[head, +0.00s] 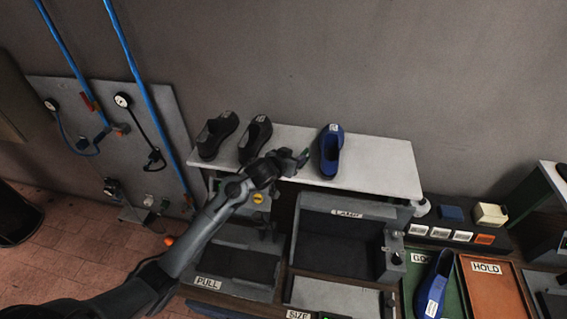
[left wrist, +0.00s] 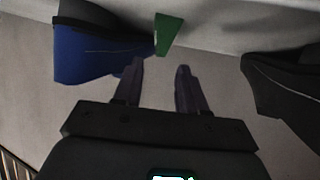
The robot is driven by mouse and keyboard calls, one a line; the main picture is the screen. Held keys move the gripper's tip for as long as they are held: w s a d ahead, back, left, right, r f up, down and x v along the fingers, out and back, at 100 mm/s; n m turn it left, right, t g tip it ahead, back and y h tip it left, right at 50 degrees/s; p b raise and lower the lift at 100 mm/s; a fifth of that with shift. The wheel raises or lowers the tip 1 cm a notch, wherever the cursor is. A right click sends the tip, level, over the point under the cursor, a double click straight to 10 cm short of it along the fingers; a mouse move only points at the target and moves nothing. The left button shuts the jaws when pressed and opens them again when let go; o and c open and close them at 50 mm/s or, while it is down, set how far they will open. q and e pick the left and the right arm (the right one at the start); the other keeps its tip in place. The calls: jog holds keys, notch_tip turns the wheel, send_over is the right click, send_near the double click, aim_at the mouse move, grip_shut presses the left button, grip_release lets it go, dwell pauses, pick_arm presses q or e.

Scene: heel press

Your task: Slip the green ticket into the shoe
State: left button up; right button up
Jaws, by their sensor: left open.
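The green ticket (left wrist: 169,35) shows in the left wrist view just beyond my left gripper's fingertips. A small bit of green (head: 305,152) shows at the gripper's tip in the head view. My left gripper (left wrist: 160,72) is open, with nothing between its fingers; in the head view it is over the front of the white shelf (head: 375,165). A blue shoe (head: 330,148) stands on the shelf to the right of the gripper; it is at the left in the wrist view (left wrist: 88,55). Another blue shoe (head: 434,284) lies on the green tray. My right gripper is not in view.
Two black shoes (head: 216,135) (head: 255,138) stand on the shelf left of my gripper. Below are a grey open box labelled LAMP (head: 345,218), a green tray (head: 450,305) and an orange tray labelled HOLD (head: 492,293). The shelf's right end is clear.

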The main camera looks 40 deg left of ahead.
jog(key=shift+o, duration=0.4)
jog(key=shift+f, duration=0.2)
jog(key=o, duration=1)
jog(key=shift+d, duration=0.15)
pick_arm(q)
jog(key=v, duration=0.7)
jog(key=shift+s+r, duration=0.2)
